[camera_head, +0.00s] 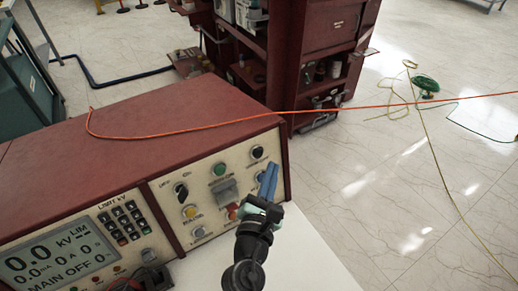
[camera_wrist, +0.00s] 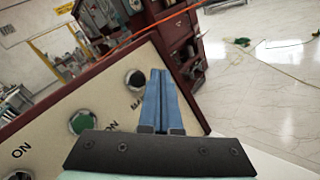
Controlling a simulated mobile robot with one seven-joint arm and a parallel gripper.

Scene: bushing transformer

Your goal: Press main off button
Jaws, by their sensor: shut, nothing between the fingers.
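A control panel (camera_head: 208,204) on the front of a red-topped cabinet carries several buttons and knobs. A round black button (camera_head: 257,152) sits at its upper right. In the wrist view the black button (camera_wrist: 135,80) shows left of my fingers, with a label starting "MA" below it, the rest hidden. My gripper (camera_head: 271,168) has blue fingers, shut together and empty, in front of the panel's right end, just right of and below the black button. I cannot tell whether the fingertips touch the panel.
A green button (camera_head: 219,170) is left of the black one; a yellow button (camera_head: 190,211) is lower left. A display unit (camera_head: 60,250) reads "MAIN OFF". An orange cable (camera_head: 200,131) crosses the cabinet top. A red shelf unit (camera_head: 300,60) stands behind.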

